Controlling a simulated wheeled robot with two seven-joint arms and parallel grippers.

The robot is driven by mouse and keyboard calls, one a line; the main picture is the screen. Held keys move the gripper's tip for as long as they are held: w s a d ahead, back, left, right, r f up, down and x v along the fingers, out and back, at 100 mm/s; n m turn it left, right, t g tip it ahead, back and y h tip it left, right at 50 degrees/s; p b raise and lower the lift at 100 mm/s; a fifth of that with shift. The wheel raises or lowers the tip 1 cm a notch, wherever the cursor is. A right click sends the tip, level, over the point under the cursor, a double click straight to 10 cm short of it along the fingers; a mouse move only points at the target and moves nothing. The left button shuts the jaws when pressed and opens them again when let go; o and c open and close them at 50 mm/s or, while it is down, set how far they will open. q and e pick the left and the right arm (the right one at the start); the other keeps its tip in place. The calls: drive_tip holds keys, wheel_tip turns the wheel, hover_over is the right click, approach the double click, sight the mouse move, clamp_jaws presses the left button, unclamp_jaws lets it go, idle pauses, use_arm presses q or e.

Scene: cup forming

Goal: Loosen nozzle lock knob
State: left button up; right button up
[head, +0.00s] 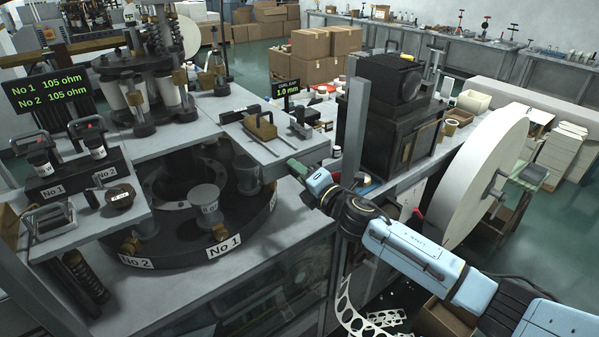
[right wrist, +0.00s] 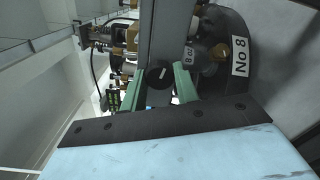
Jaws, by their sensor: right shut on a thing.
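The nozzle lock knob (right wrist: 158,76) is a round black knob with a white mark. In the right wrist view it sits on a grey upright part between the two green fingers of my right gripper (right wrist: 158,86). The gripper is shut on the knob. In the head view my right gripper (head: 297,167) reaches in from the right to the edge of the grey machine top (head: 262,145), and I cannot make out the knob there. My left gripper is not in view.
A round turntable (head: 190,255) with cups and labels No 1 and No 2 lies left of my right gripper. A grey post (head: 354,130) and a black box unit (head: 390,85) stand close behind my right arm. A large white paper roll (head: 478,175) is at the right.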

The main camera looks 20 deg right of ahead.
idle(0.5)
drive_tip(key=o, duration=1)
drive_tip(key=shift+c, duration=0.2)
drive_tip(key=b+v, duration=0.1)
drive_tip(key=v, duration=1.2)
drive_tip(key=shift+s+b, duration=0.2)
drive_tip(key=shift+b, duration=0.15)
